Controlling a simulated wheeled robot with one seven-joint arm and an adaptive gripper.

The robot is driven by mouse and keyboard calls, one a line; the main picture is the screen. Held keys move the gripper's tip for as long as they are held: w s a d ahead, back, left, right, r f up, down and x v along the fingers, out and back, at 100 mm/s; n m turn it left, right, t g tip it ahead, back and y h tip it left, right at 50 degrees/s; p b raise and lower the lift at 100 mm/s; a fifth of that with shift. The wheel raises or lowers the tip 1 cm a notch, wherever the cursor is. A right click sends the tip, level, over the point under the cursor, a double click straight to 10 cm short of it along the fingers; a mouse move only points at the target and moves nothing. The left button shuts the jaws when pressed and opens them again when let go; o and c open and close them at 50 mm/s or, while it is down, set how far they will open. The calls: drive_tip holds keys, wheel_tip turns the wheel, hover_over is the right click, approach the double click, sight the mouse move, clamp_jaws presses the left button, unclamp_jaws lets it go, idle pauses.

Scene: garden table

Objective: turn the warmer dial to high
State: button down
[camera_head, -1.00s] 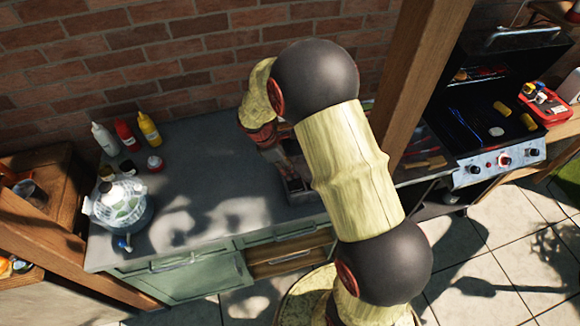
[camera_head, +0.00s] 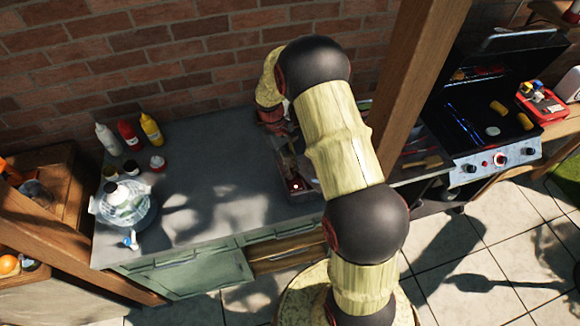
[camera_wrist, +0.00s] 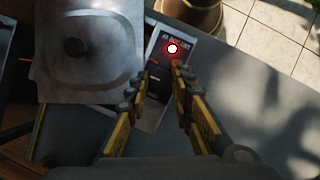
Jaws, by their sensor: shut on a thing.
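The warmer is a metal box on the grey counter, partly behind my arm in the head view (camera_head: 287,178). In the wrist view its steel lid with a black knob (camera_wrist: 75,47) is at the upper left. Beside the lid is the narrow control panel (camera_wrist: 190,46) with printed text and a glowing red-white light (camera_wrist: 172,48). The dark dial (camera_wrist: 159,80) is on this panel, between the fingertips of my gripper (camera_wrist: 161,74), which is shut on it. The dial's pointer and exact setting cannot be made out.
Sauce bottles (camera_head: 128,134), small jars and a glass dispenser (camera_head: 125,203) stand at the counter's left. A wooden post (camera_head: 412,85) rises right of my arm, with an open grill (camera_head: 490,120) beyond it. The counter left of the warmer is clear.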

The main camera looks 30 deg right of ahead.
drive_tip(key=m+y, duration=0.2)
drive_tip(key=m, duration=0.3)
drive_tip(key=shift+d+p, duration=0.15)
drive_tip(key=shift+p, duration=0.2)
drive_tip(key=shift+m, duration=0.4)
drive_tip(key=c, duration=1.6)
unclamp_jaws()
drive_tip(key=v, duration=1.2)
drive_tip(key=shift+s+d, duration=0.15)
